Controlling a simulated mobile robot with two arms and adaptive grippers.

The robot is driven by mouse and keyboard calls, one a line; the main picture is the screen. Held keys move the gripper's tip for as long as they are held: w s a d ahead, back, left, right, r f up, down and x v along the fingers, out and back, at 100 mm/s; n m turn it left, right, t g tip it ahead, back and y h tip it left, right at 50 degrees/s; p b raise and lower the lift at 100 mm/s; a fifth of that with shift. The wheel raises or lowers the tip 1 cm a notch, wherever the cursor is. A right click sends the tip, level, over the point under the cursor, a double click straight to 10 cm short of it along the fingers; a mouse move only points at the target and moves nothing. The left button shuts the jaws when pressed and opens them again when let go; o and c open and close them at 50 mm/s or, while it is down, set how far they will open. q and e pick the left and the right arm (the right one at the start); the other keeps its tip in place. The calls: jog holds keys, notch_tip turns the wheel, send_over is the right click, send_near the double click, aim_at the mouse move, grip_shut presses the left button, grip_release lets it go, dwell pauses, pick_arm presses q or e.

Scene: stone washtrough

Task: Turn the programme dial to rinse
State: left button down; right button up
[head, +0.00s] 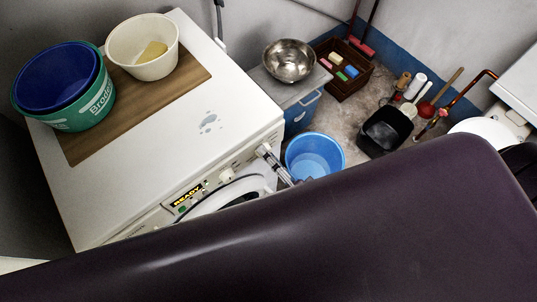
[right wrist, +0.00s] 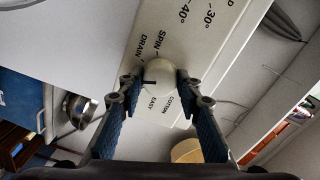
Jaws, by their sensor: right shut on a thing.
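The programme dial (right wrist: 160,76) is a round cream knob on the washing machine's control panel, with a dark pointer mark on its left side in the right wrist view. Printed labels around it read DRAIN, SPIN, 40°, 30°, COTTON and EASY; I cannot make out a rinse label. My right gripper (right wrist: 158,83) is shut on the dial, one finger on each side. In the head view, my right gripper (head: 268,156) is at the right end of the panel and hides the dial. The white washing machine (head: 165,160) shows a READY display (head: 187,197). My left gripper is not in view.
A second knob (head: 226,174) sits by the display. Blue and green tubs (head: 88,110) and a cream bowl (head: 120,45) stand on a wooden board on top. A blue bucket (head: 310,145), a steel bowl (head: 289,60) and a black bin (head: 385,133) are beyond the machine.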

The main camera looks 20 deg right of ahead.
dwell(0.4)
jog(key=o, duration=1.2)
jog(key=shift+c, duration=0.2)
jog(key=v, duration=1.2)
